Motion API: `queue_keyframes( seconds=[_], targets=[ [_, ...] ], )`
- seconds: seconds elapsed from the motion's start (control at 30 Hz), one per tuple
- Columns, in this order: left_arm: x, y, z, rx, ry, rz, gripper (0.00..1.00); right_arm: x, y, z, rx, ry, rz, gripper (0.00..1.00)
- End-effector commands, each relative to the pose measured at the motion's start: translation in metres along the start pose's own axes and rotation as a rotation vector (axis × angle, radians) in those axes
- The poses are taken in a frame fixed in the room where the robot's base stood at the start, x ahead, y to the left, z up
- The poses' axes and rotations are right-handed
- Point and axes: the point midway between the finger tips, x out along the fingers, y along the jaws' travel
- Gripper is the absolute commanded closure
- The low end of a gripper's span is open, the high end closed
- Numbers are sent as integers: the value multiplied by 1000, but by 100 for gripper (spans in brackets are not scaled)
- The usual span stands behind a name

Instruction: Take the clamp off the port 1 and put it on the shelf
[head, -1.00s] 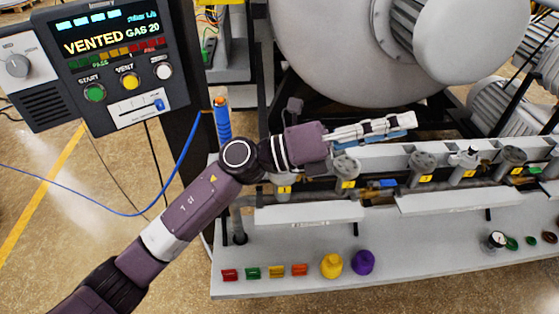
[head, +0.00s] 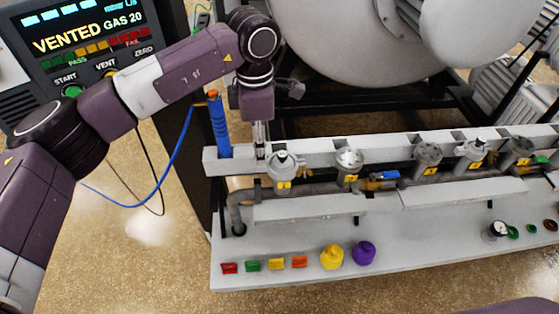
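Port 1 (head: 284,183) is the leftmost grey port on the pipe manifold, with a yellow label. A pale metal fitting with a small wing-like top, which looks like the clamp (head: 284,160), sits on it. My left gripper (head: 260,150) points down just left of port 1, at the rail's left end. It is seen edge-on with its fingers close together, so its opening is unclear. I see nothing held in it. A pale ledge (head: 310,208) runs in front of the ports, above a wide lower shelf (head: 430,255). My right gripper is out of view.
A blue cylinder with an orange top (head: 219,125) stands left of my gripper. Coloured clips, a yellow knob (head: 332,257) and a purple knob (head: 364,253) sit on the lower shelf. A gauge (head: 497,231) is at right. The shelf's middle right is clear.

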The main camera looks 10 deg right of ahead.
Motion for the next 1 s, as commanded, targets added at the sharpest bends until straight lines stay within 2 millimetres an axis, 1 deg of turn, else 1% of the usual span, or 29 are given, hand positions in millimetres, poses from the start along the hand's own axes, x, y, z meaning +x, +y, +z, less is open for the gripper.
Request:
queue_keyframes(
  seconds=[0.03, 0.13, 0.2, 0.3, 0.4, 0.57, 0.67, 0.87, 0.9, 1.0],
  targets=[
    [3, -2, 0, 1, 0, -4, 67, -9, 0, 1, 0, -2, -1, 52],
    [18, -3, 2, 0, -1, -6, 67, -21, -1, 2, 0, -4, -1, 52],
    [29, -3, 2, 0, -1, -5, 67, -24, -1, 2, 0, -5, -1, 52],
    [40, -3, 3, 1, -3, -3, 67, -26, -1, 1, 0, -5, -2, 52],
    [45, -2, 3, 1, -3, -1, 67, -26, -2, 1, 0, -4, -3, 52],
    [46, -2, 3, 1, -4, 0, 67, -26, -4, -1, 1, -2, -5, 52],
    [46, -2, 3, 1, -4, 0, 76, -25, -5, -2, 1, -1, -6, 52],
    [45, -2, 3, 1, -5, -1, 98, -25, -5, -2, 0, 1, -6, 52],
    [45, -2, 3, 1, -5, 0, 100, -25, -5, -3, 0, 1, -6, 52],
    [45, -2, 3, 0, -5, 0, 100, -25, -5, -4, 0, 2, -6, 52]
  ],
)
